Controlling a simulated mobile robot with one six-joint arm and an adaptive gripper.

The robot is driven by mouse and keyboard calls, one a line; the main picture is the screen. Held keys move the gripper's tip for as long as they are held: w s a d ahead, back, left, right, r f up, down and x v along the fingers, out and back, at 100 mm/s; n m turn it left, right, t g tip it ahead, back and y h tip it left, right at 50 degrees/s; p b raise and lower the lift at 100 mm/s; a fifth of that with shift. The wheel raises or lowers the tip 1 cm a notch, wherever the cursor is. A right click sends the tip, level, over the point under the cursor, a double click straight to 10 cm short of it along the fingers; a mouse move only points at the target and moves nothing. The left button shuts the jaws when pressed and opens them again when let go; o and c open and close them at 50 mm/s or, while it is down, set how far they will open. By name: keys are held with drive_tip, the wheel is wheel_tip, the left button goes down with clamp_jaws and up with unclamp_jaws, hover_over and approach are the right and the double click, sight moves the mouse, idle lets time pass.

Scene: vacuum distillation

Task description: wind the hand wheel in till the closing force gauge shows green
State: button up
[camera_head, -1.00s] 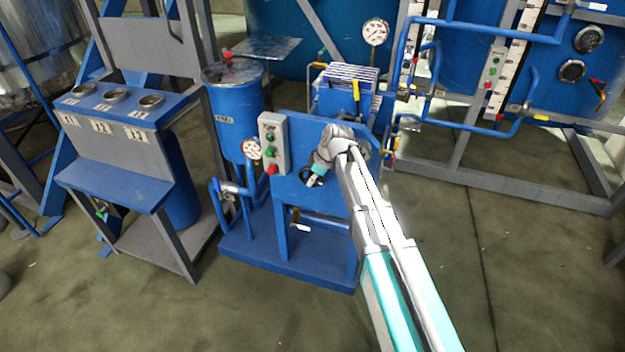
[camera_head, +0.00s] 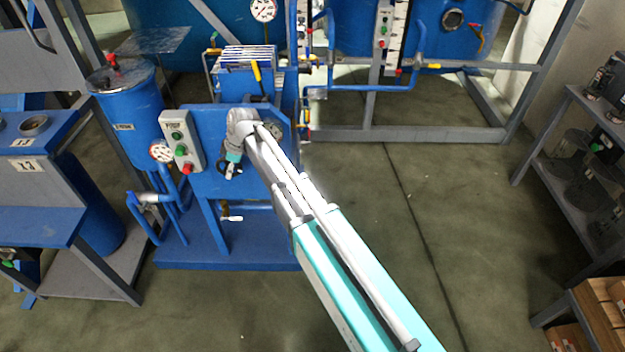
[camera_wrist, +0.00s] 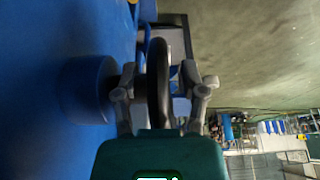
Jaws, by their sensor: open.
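The hand wheel shows edge-on in the wrist view as a dark rim (camera_wrist: 157,95), with a round blue hub (camera_wrist: 85,90) to its left. My gripper (camera_wrist: 158,72) is open, one finger on each side of the rim; I cannot tell whether they touch it. In the head view my gripper (camera_head: 231,170) is at the front of the blue press panel (camera_head: 207,130), and my wrist hides most of the wheel. A round white gauge (camera_head: 161,151) is left of the button box, and another gauge (camera_head: 264,9) stands above the plates. Neither can be read, and I cannot tell which shows closing force.
A grey button box (camera_head: 183,142) is fixed close left of my gripper. The plate stack (camera_head: 245,58) with a yellow handle is behind it. A blue vessel (camera_head: 130,115) and a stand (camera_head: 35,185) are to the left. Open floor (camera_head: 400,210) lies to the right.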

drive_tip(key=shift+r+h, duration=0.1)
drive_tip(key=shift+h, duration=0.3)
drive_tip(key=h+p, duration=0.1)
drive_tip(key=h, duration=0.2)
drive_tip(key=shift+d+r+p, duration=0.1)
drive_tip(key=shift+r+p, duration=0.8)
drive_tip(key=shift+p, duration=0.1)
wheel_tip(320, 180, up, 12)
drive_tip(key=p, duration=1.2)
drive_tip(key=s+d+f+m+b, duration=0.3)
drive_tip(key=s+d+m, duration=0.1)
drive_tip(key=d, duration=0.5)
drive_tip(key=s+d+f+m+b, duration=0.3)
drive_tip(key=s+d+m, duration=0.1)
drive_tip(key=d, duration=0.4)
drive_tip(key=s+d+f+m+b, duration=0.3)
drive_tip(key=s+d+m, duration=0.1)
drive_tip(key=d, duration=0.5)
drive_tip(key=shift+s+d+f+b, duration=0.15)
drive_tip(key=shift+d+f+b, duration=0.15)
drive_tip(key=shift+f+b, duration=0.1)
